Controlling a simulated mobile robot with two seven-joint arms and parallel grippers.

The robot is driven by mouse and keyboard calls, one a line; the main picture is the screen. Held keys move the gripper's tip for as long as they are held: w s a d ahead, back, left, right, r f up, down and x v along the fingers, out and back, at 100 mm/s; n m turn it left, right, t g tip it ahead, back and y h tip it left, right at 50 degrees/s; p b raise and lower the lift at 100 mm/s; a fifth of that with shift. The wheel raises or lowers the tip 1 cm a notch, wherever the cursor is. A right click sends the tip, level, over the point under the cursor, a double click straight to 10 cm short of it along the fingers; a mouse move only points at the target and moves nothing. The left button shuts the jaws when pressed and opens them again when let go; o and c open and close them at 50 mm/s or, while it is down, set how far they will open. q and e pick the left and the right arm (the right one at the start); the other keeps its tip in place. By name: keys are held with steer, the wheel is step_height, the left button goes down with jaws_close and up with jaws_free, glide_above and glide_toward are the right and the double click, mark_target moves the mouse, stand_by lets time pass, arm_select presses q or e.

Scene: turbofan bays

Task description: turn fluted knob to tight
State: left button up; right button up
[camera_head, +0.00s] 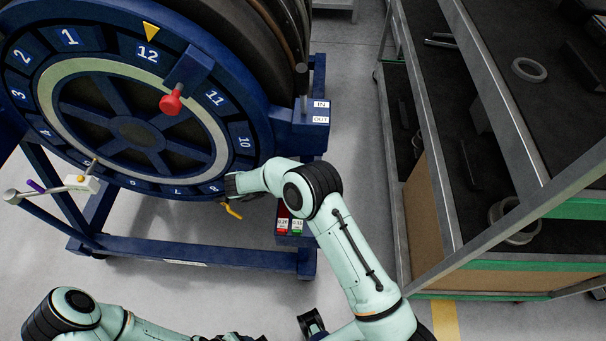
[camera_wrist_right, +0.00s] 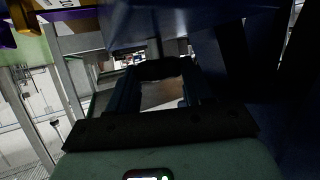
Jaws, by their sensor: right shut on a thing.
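In the head view my right gripper (camera_head: 232,186) is at the lower right rim of the blue numbered wheel (camera_head: 258,108), by number 8. In the right wrist view its two fingers (camera_wrist_right: 158,92) are closed on a dark, knob-like thing (camera_wrist_right: 158,69) with a thin stem above it. I take it to be the fluted knob; its flutes and any tight marking cannot be made out. In the head view the knob is hidden by my gripper and wrist. My left arm lies low at the left; its gripper end is cut off at the bottom edge.
A yellow lever (camera_head: 232,210) hangs just below my right gripper. An IN/OUT block (camera_head: 311,117) is right of the wheel. A shelved cart (camera_head: 440,190) stands at right.

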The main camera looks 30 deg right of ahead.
steer(key=shift+d+r, duration=0.1)
steer(key=o, duration=1)
steer(key=shift+o, duration=0.2)
steer(key=v, duration=1.3)
steer(key=shift+a, duration=0.2)
